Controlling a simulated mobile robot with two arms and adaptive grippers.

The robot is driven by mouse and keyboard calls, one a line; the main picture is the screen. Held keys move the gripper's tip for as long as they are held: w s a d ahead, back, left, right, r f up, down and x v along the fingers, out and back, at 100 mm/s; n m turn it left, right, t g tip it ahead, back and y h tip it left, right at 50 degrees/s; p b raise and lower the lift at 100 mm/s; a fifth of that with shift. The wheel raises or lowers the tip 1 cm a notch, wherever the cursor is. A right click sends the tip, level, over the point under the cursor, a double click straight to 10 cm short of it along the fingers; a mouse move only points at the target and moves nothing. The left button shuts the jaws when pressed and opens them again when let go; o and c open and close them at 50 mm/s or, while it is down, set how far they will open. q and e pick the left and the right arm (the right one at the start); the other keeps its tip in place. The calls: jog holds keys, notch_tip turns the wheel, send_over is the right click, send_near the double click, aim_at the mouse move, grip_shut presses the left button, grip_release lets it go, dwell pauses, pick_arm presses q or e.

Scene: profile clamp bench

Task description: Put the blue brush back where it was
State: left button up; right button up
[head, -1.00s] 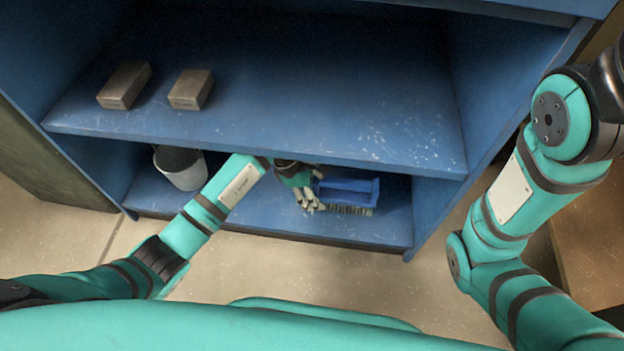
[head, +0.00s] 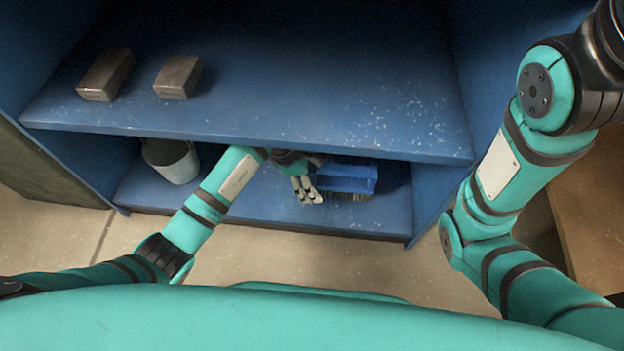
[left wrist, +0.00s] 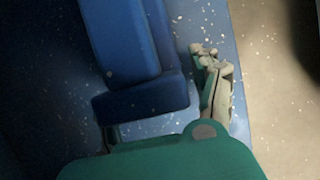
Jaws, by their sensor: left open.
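The blue brush (head: 347,179) rests on the lower shelf (head: 385,215) of the blue cabinet, bristles down, partly under the upper board's front edge. My left gripper (head: 306,190) is open at the brush's left end, beneath that edge. In the left wrist view the brush's blue body (left wrist: 128,45) lies ahead of the gripper (left wrist: 165,100). One pale finger shows to the right of the brush with a gap; the other is mostly hidden behind the brush and palm. My right arm is at the right of the head view, its gripper out of the picture.
Two grey-brown blocks (head: 106,75) (head: 178,77) sit on the upper shelf (head: 300,105) at the left. A grey bucket (head: 172,161) stands on the lower shelf, left of my left arm. The upper board hangs over the lower shelf. A brown surface (head: 580,220) is at the right.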

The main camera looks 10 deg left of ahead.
pick_arm(q)
jog(key=shift+r, duration=0.2)
jog(key=shift+p+v, duration=0.85)
jog(key=shift+p, duration=0.15)
jog(key=a, duration=1.1)
jog(key=shift+a+f, duration=0.3)
jog(key=shift+f, duration=0.05)
